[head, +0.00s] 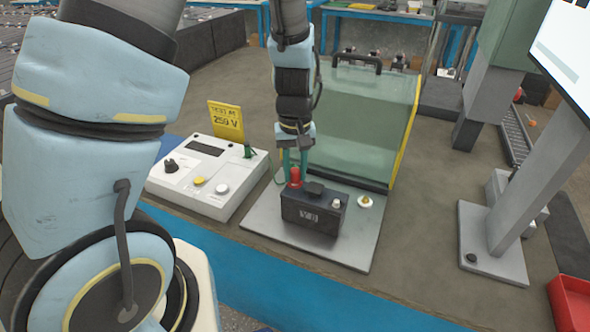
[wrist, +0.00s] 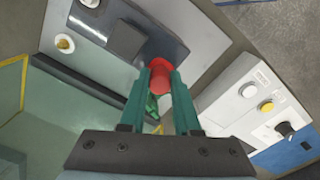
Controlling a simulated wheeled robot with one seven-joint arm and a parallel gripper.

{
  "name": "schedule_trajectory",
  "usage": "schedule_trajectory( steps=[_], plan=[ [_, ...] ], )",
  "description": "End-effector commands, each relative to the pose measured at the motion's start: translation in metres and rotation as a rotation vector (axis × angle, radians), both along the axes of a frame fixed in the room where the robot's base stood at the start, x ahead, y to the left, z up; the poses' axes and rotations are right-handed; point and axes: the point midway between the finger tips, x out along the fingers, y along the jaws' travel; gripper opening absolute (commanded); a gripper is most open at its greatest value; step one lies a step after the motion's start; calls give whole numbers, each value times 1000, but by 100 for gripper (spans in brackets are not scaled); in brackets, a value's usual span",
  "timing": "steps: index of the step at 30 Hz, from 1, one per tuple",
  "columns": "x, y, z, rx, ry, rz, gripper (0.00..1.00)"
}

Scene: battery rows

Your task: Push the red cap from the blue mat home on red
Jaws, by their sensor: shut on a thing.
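The red cap (head: 295,177) is between the teal fingertips of my gripper (head: 295,172), which is shut on it. In the wrist view the cap (wrist: 159,78) sits between the fingertips (wrist: 160,72), at the edge of the dark battery (wrist: 143,30). In the head view the cap is at the left back corner of the battery (head: 312,212), at about the height of its top. The cap's underside and any red post beneath it are hidden, so I cannot tell how it is seated.
The battery stands on a grey plate (head: 266,236). The white tester (head: 206,183) is at left. A greenish clear guard (head: 360,120) stands close behind my gripper.

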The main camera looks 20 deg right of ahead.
Motion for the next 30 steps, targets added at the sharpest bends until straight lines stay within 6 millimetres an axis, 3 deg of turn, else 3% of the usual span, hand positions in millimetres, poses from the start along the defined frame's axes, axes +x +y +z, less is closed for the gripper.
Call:
schedule_trajectory(
  steps=[30],
  plan=[
    [0, 0, -9, 0, 1, 0, 0]
  ],
)
